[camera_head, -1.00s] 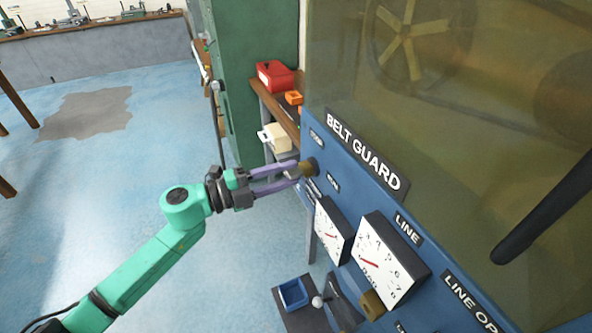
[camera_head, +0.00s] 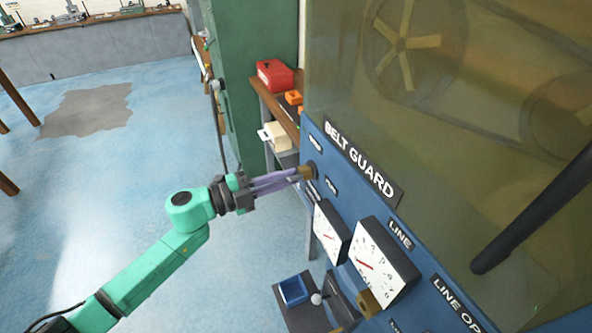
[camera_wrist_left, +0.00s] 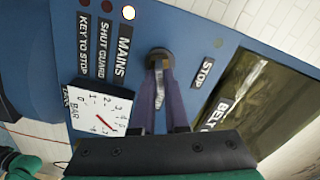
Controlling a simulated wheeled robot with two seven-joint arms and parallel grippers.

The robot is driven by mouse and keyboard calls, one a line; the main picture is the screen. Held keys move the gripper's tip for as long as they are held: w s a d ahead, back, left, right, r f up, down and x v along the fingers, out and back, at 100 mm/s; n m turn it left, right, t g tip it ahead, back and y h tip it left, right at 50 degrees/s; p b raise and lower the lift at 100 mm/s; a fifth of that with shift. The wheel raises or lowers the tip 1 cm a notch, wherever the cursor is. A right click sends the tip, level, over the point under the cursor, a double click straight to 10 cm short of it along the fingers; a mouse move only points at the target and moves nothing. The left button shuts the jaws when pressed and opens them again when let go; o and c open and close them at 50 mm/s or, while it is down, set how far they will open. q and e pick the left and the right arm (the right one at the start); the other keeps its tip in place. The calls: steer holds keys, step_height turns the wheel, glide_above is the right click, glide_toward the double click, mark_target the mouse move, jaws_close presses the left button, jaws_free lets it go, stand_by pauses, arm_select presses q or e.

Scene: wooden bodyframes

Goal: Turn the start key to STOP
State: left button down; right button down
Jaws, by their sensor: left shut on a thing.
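The STOP label (camera_wrist_left: 203,75) is to the right of the lock in the left wrist view. The fingers partly hide the key, so its exact pointing is hard to tell. My right gripper is not in view.
White dial gauges (camera_head: 382,260) stick out of the panel below the key. The BELT GUARD sign (camera_head: 361,163) and a yellowish see-through guard (camera_head: 450,110) are to the right. A shelf with a red box (camera_head: 275,76) is behind. Open blue floor lies left.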

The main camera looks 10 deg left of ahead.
arm_select(q)
steer(key=n+p, duration=0.6)
steer(key=shift+n+p, duration=0.35)
steer(key=shift+n, duration=0.05)
stand_by(0.5)
